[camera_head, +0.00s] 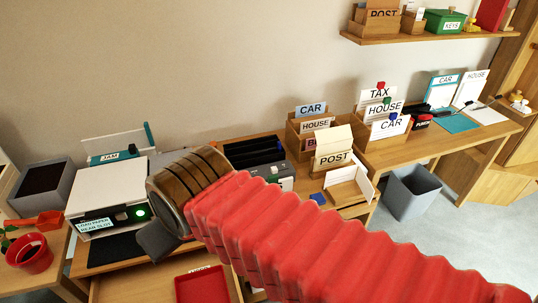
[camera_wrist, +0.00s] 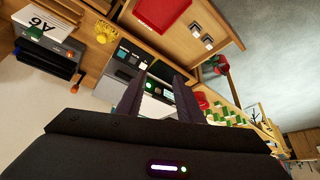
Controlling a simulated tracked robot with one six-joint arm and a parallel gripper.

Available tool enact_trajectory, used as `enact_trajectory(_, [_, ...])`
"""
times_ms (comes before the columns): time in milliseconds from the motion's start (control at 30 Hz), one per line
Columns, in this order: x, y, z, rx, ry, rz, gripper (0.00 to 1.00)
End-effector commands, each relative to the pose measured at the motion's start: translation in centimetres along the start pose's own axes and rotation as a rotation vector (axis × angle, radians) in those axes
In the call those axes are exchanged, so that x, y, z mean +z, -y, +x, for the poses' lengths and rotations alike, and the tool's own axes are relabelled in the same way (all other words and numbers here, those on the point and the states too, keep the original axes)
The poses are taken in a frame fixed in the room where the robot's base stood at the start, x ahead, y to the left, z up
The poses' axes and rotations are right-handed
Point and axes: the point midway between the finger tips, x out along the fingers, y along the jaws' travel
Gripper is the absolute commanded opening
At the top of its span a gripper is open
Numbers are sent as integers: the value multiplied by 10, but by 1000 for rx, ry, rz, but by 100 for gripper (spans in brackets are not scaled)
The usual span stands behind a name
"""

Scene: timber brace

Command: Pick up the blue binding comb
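I cannot clearly make out a blue binding comb in either view. A small flat blue piece (camera_head: 318,199) lies on the desk beside the POST holder in the head view, too small to identify. My gripper (camera_wrist: 160,78) shows in the wrist view with its two dark fingers apart and nothing seen between them.
A white printer (camera_head: 110,205) stands left of my arm, and a black-topped machine (camera_head: 255,160) stands behind it. Wooden card holders (camera_head: 335,165) stand to the right. A red tray (camera_head: 203,287) is below. A grey bin (camera_head: 410,192) stands on the floor at right.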

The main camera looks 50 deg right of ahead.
Motion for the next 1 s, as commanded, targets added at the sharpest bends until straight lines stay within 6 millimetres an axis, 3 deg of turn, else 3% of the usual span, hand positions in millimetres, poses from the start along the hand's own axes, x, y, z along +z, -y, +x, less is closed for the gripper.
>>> enact_trajectory(233, [-6,-5,2,13,-7,11,34])
enact_trajectory(433, [-35,-34,19,83,-49,61,34])
enact_trajectory(700, [-90,-115,52,223,-148,144,34])
enact_trajectory(1000, [-127,-215,91,347,-252,200,34])
